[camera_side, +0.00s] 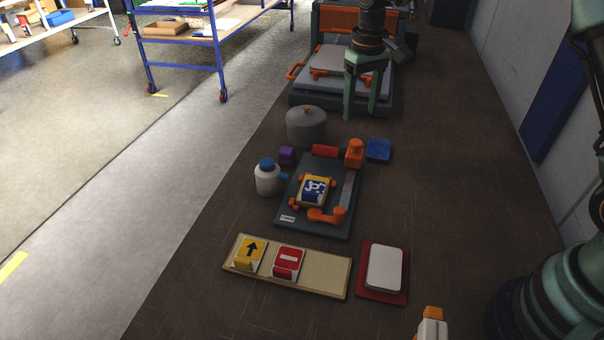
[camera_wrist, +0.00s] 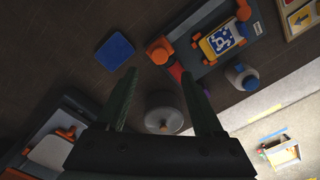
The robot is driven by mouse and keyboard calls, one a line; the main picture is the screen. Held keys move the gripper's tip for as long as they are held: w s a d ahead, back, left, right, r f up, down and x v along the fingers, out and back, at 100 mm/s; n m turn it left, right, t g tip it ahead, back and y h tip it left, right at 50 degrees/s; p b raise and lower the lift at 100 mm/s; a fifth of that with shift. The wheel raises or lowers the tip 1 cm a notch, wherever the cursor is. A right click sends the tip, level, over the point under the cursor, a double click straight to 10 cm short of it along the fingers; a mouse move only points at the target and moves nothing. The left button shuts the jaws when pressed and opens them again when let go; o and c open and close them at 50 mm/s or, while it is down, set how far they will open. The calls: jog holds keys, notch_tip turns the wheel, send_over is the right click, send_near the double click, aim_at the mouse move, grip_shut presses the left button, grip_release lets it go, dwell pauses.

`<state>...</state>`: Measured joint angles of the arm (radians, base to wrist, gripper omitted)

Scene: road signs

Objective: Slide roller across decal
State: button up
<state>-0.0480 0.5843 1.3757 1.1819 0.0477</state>
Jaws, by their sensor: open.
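What looks like the roller, a red-orange cylinder (camera_side: 325,151), lies at the far edge of a dark work plate (camera_side: 288,205), beside an orange block (camera_side: 354,152). In the wrist view it is partly hidden behind a finger. The decal, a blue-and-white patterned face on a yellow sign (camera_side: 314,187), sits between orange clamps on the plate; the sign also shows in the wrist view (camera_wrist: 221,40). My gripper (camera_side: 361,115) is open and empty, pointing down beyond the plate, behind and right of the grey lidded pot (camera_side: 306,128). Its fingers (camera_wrist: 158,74) are apart in the wrist view.
A white bottle (camera_side: 267,180) and purple block (camera_side: 287,155) stand left of the plate; a blue pad (camera_side: 379,150) lies right. A board (camera_side: 325,275) with two signs and a red tray (camera_side: 368,290) are in front. A press (camera_side: 345,85) stands behind.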

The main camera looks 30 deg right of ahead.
aim_at(356, 142)
notch_tip(356, 142, down, 8)
jog(key=shift+f, duration=0.2)
grip_shut()
jog(key=shift+r, duration=0.1)
dwell(1.4)
